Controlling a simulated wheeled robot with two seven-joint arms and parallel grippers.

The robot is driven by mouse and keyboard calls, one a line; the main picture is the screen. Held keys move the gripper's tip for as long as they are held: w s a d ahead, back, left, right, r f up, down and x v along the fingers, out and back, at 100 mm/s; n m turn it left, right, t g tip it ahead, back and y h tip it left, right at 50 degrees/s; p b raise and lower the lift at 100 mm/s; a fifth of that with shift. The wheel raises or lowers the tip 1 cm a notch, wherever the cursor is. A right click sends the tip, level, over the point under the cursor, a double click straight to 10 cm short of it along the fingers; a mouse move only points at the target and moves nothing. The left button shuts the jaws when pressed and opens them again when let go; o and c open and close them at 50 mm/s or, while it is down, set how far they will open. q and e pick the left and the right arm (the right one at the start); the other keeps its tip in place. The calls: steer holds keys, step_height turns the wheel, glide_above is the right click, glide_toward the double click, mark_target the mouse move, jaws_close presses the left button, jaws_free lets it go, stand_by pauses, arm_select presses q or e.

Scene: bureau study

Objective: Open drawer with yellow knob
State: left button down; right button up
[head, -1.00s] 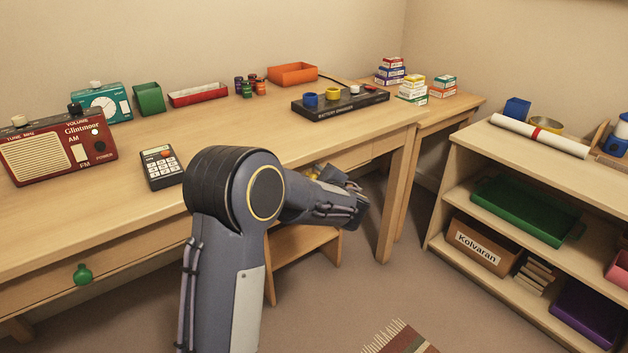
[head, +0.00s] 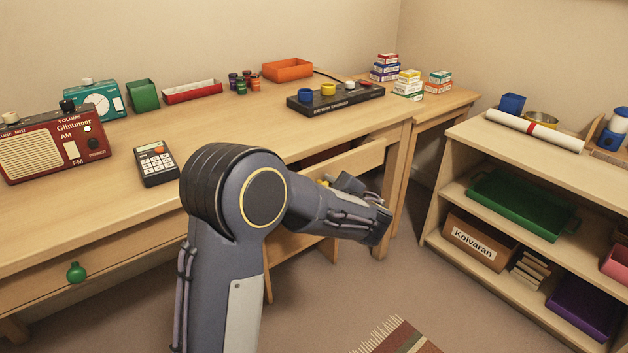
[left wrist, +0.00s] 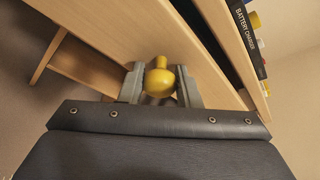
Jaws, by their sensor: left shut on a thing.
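The drawer with the yellow knob (head: 357,164) stands partly open under the right part of the desk, and a dark gap shows behind its front. In the left wrist view the yellow knob (left wrist: 158,79) sits between the fingers of my left gripper (left wrist: 160,88), which is shut on it. The drawer front (left wrist: 110,35) is just beyond the fingers. In the head view my left gripper (head: 348,184) is at the drawer front, and my own arm hides most of the knob, with a bit of yellow showing. My right gripper is not in view.
The desk (head: 225,120) carries a red radio (head: 55,145), a calculator (head: 155,164) and a black battery charger (head: 335,98). A second drawer with a green knob (head: 76,272) is shut at the left. A shelf unit (head: 455,150) stands at the right. Open floor lies in front.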

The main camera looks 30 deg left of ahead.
arm_select(q)
steer(key=s+d, duration=0.3)
steer(key=d, duration=0.5)
steer(key=s+d, duration=0.3)
steer(key=d, duration=0.5)
steer(key=shift+s+p, duration=0.3)
steer(key=c, duration=1.1)
jaws_free()
steer(key=shift+a, duration=0.1)
steer(key=shift+o, duration=0.2)
steer(key=p+v, duration=0.2)
steer(key=v, duration=0.5)
steer(key=shift+s+d, duration=0.25)
steer(key=shift+d, duration=0.1)
